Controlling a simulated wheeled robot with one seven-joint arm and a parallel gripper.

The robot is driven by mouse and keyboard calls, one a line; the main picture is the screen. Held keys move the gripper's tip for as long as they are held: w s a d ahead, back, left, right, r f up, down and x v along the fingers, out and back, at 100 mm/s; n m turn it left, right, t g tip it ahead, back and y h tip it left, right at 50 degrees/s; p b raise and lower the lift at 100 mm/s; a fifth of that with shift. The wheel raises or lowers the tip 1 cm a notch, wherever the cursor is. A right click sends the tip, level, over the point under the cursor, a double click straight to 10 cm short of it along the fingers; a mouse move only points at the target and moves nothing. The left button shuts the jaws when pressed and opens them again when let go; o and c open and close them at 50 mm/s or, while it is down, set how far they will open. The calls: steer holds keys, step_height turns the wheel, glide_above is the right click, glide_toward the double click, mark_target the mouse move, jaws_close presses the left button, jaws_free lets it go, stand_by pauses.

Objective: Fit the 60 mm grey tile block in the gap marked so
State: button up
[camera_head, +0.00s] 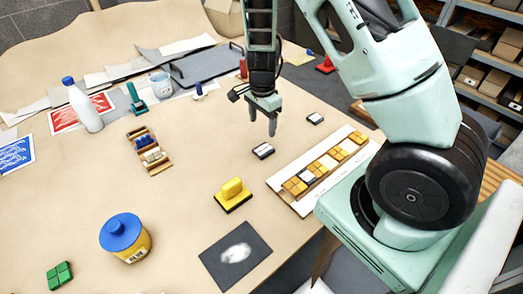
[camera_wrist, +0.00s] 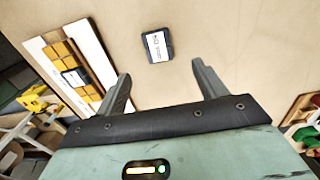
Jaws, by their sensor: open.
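A dark grey block with a white label (camera_head: 263,151) lies flat on the table below my gripper (camera_head: 262,124). In the wrist view this block (camera_wrist: 157,46) is just beyond my fingertips (camera_wrist: 160,70), roughly centred between them and not touched. My gripper is open and empty. A second labelled dark block (camera_head: 315,118) lies farther back to the right. The label sizes are too small to read surely. The pale panel (camera_head: 284,187) holds yellow tiles (camera_head: 295,186) in a row, with a labelled grey block (camera_head: 307,176) among them; the panel also shows in the wrist view (camera_wrist: 95,43).
A yellow handled tool (camera_head: 232,190) stands left of the panel. A dark mat with a white smear (camera_head: 215,262) lies at the front. A blue-lidded yellow jar (camera_head: 125,240), a tile rack (camera_head: 157,170) and a white bottle (camera_head: 83,108) stand to the left. The central table is mostly clear.

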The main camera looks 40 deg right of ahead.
glide_above(263, 149)
step_height(263, 149, down, 5)
steer(key=shift+w+r, duration=0.1)
steer(key=shift+s+f+p, duration=0.2)
steer(key=shift+f+p, duration=0.95)
steer(key=shift+f, duration=1.6)
steer(key=c, duration=1.1)
